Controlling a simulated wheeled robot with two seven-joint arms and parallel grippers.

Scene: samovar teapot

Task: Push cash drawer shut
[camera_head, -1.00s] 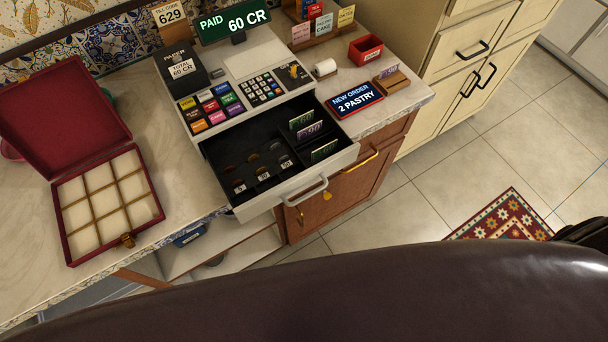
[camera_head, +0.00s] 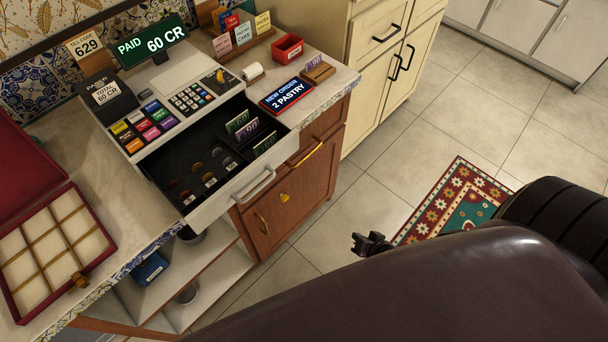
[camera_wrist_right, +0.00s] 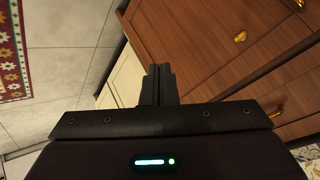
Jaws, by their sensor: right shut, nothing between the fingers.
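The cash drawer (camera_head: 236,190) stands pulled out of the cash register (camera_head: 178,112) on the counter. Its white front has a silver handle, and coins and notes lie in its black compartments. My right gripper (camera_head: 372,244) is low over the floor, to the right of and apart from the drawer. In the right wrist view the gripper (camera_wrist_right: 160,74) has its dark fingers together, with nothing between them, facing the wooden cabinet. The drawer does not clearly show in the wrist view. My left gripper is in no view.
The counter holds a red compartment box (camera_head: 60,250), a new-order sign (camera_head: 287,92), a small red box (camera_head: 288,48) and a paper roll (camera_head: 252,71). The wooden cabinet (camera_head: 312,180) stands below the drawer. A patterned rug (camera_head: 437,205) lies on the open tiled floor.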

